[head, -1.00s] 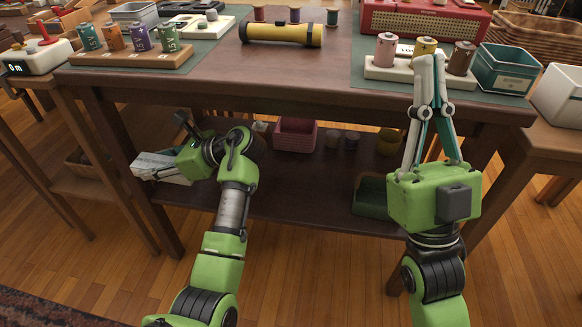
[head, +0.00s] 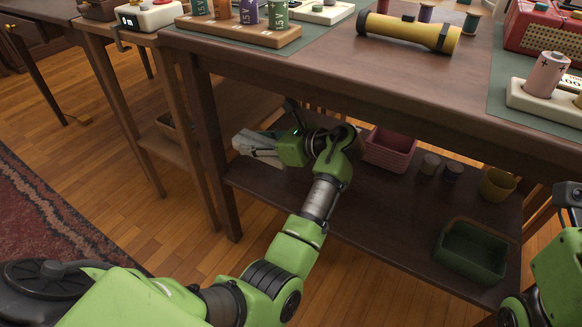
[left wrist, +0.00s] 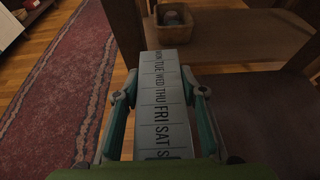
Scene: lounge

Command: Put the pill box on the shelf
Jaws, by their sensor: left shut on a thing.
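The pill box (left wrist: 163,95) is a long pale box with weekday letters along its top. In the left wrist view it lies between the two fingers of my left gripper (left wrist: 160,97), which is shut on it. In the head view the pill box (head: 246,143) shows small and pale beneath the tabletop, over the left end of the lower shelf (head: 390,215), which is dark wood. I cannot tell whether it touches the shelf. My right gripper (head: 560,262) shows only partly at the right edge; its fingertips are out of view.
On the lower shelf stand a pink basket (head: 389,151), small jars (head: 429,165), a yellow pot (head: 497,185) and a green bin (head: 472,249). The shelf's front middle is clear. The table leg (head: 212,150) stands close by the pill box. A yellow flashlight (head: 408,31) lies on the tabletop.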

